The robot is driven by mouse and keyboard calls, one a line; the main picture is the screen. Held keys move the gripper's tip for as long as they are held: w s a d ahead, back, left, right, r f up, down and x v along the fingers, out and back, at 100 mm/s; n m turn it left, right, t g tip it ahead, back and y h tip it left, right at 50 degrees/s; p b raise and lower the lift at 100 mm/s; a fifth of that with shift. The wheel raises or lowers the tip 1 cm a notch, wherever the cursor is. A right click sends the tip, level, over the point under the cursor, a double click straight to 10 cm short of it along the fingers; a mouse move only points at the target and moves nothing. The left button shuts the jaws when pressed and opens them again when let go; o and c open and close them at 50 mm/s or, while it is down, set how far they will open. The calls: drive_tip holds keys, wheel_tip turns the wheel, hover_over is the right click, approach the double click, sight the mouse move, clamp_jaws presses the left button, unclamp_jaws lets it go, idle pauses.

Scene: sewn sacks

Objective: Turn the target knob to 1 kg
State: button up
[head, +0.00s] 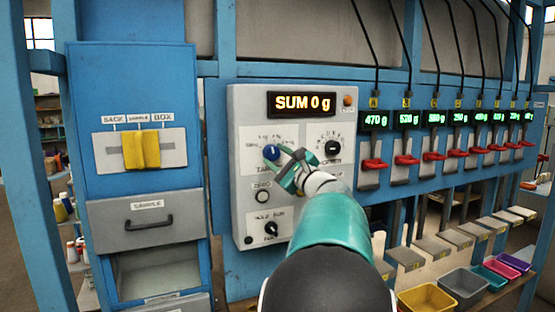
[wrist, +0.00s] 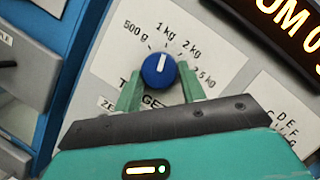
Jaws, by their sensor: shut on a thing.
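The target knob (wrist: 157,70) is round and blue with a white pointer line, on the grey control panel (head: 240,120). In the wrist view its pointer aims up and slightly right, toward the "1 kg" mark, between "500 g" on the left and "2 kg" on the right. The knob also shows in the head view (head: 271,152). My gripper (head: 282,160) is at the panel with its green fingers on either side of the knob, shut on it. The fingers partly cover the label below the knob.
An orange display (head: 301,103) above reads "SUM 0 g". A black dial (head: 332,148) is right of the knob; a zero button (head: 263,196) and another black knob (head: 271,229) are below. Red-levered channels (head: 375,164) line the right, with coloured bins (head: 425,298) below. A yellow slider (head: 141,149) is left.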

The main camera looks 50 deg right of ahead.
drive_tip(key=shift+n+y, duration=0.3)
drive_tip(key=shift+n, duration=0.3)
drive_tip(key=o, duration=1)
drive_tip(key=v, duration=1.4)
drive_tip(key=shift+a+r, duration=0.1)
drive_tip(key=shift+r, duration=0.1)
drive_tip(key=shift+w, duration=0.1)
